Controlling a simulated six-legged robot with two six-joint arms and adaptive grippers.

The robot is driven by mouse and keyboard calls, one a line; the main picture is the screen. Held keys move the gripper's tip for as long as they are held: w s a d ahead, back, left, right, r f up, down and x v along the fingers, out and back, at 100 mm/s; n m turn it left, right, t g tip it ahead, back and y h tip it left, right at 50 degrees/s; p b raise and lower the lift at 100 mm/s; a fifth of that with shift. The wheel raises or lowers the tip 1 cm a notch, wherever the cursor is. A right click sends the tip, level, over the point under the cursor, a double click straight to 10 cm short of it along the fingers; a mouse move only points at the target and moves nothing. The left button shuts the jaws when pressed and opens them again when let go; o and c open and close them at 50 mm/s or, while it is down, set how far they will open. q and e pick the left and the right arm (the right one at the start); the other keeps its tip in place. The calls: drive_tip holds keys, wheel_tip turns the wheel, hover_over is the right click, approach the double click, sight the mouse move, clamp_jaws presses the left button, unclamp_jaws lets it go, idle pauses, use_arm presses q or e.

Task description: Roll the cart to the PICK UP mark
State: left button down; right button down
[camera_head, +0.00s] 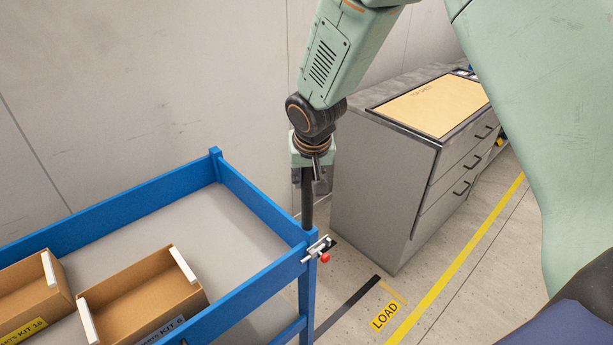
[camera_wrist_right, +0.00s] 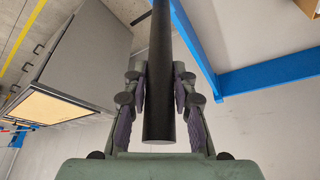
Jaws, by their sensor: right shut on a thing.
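The blue cart (camera_head: 258,203) stands at the lower left in the head view, with a grey deck and raised blue rails. A dark upright handle post (camera_head: 307,200) rises at its near right corner. My right gripper (camera_head: 308,180) is at the top of this post. In the right wrist view, the gripper (camera_wrist_right: 163,105) has its fingers shut on both sides of the black post (camera_wrist_right: 160,75). A PICK UP mark is not in view. A yellow LOAD label (camera_head: 384,315) is on the floor right of the cart. My left gripper is not in view.
Two cardboard kit boxes, one of them this box (camera_head: 145,295), sit on the cart. A latch with a red knob (camera_head: 324,257) is on the cart's corner. A grey drawer cabinet (camera_head: 385,180) stands behind, right of the cart. A yellow floor line (camera_head: 455,262) runs past it.

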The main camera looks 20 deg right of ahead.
drive_tip(key=c, duration=1.1)
unclamp_jaws()
drive_tip(key=shift+w+d, duration=0.15)
drive_tip(key=shift+d, duration=0.35)
drive_tip(key=shift+a, duration=0.15)
drive_tip(key=shift+a, duration=0.1)
drive_tip(key=shift+r, duration=0.2)
drive_tip(key=v, duration=1.1)
drive_tip(key=shift+s+r, duration=0.25)
drive_tip(key=shift+r, duration=0.05)
drive_tip(key=shift+s, duration=0.1)
